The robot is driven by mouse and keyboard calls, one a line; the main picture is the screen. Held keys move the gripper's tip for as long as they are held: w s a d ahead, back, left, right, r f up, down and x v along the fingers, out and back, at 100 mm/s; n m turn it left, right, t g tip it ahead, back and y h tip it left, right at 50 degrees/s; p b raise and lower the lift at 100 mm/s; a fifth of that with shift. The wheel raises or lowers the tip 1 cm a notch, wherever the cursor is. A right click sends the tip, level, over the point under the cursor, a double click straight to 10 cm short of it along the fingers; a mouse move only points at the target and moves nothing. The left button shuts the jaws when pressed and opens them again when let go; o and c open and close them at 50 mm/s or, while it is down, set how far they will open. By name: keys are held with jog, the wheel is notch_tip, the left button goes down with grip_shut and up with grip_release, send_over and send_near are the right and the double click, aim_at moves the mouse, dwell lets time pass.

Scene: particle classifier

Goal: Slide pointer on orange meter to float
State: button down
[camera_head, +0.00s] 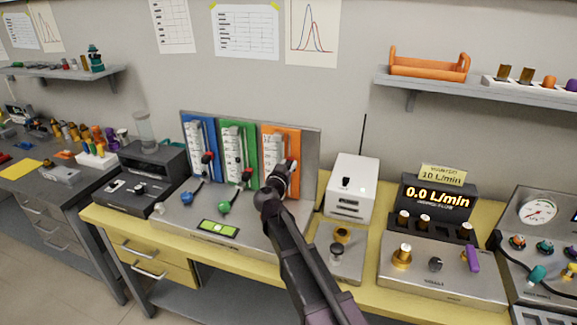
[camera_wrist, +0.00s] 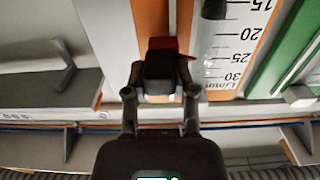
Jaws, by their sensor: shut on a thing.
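The orange meter (camera_head: 294,138) is the rightmost of three upright panels on a grey stand. In the wrist view, its orange face (camera_wrist: 150,22) carries a clear tube with a white scale (camera_wrist: 238,45) reading 15 to 30. The black pointer (camera_wrist: 160,66) with a red tip sits beside the scale, near the 25 to 30 marks. My gripper (camera_wrist: 160,90) is shut on the pointer's black block. In the head view, my gripper (camera_head: 284,172) covers the pointer and the lower orange panel. A dark piece (camera_wrist: 214,9), perhaps the float, shows at the tube's top edge in the wrist view.
Blue (camera_head: 199,140) and green (camera_head: 238,145) meters stand left of the orange one, with blue and green knobs below. A white box (camera_head: 351,185) stands close on the right. A flow display (camera_head: 437,200) reads 0.0 L/min. A shelf (camera_head: 490,90) overhangs at right.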

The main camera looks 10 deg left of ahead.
notch_tip(320, 180, down, 3)
jog(key=b, duration=0.2)
jog(key=shift+f+b, duration=0.1)
jog(key=shift+b, duration=0.3)
jog(key=shift+c, duration=2.2)
grip_release()
jog(key=shift+w, duration=0.1)
jog(key=s, duration=1.2)
jog(key=shift+a, duration=0.45)
